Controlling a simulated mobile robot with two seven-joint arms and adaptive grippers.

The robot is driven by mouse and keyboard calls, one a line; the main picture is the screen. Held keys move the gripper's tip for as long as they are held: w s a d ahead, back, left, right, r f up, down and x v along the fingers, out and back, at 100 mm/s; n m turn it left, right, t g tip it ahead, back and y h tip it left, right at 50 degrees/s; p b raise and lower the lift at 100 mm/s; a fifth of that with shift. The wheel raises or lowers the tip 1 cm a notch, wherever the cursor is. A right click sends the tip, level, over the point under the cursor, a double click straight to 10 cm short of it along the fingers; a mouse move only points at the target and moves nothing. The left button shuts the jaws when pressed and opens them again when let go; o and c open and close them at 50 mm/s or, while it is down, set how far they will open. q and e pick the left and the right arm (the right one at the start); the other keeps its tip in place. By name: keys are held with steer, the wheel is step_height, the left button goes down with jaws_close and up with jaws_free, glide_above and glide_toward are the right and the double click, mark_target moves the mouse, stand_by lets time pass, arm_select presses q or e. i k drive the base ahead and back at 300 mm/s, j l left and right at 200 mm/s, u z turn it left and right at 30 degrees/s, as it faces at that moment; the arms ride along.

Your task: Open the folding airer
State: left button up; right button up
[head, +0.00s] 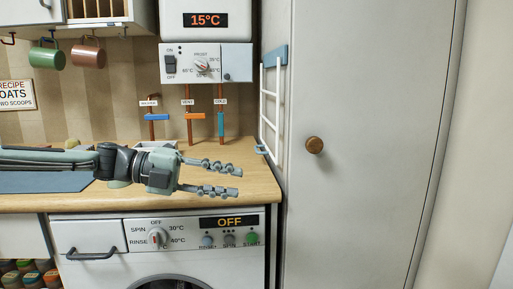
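The folding airer (270,109) is a white rail frame with blue end parts. It is mounted upright on the side of the tall white cupboard, and its rails lie close to that side, folded up. My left gripper (240,182) reaches in from the left over the wooden worktop. Its two fingers point right and are spread apart with nothing between them. It is below and left of the airer, apart from it. My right gripper is not in the head view.
A washing machine (185,255) stands under the worktop (262,188). A boiler panel (205,63) and pipes with coloured valve handles (195,116) are on the wall. The tall cupboard door (375,140) has a wooden knob (314,145). Green (47,56) and brown (88,54) mugs hang at upper left.

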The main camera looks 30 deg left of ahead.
mark_target(277, 129)
steer(key=i+j, duration=0.75)
steer(key=i, duration=0.05)
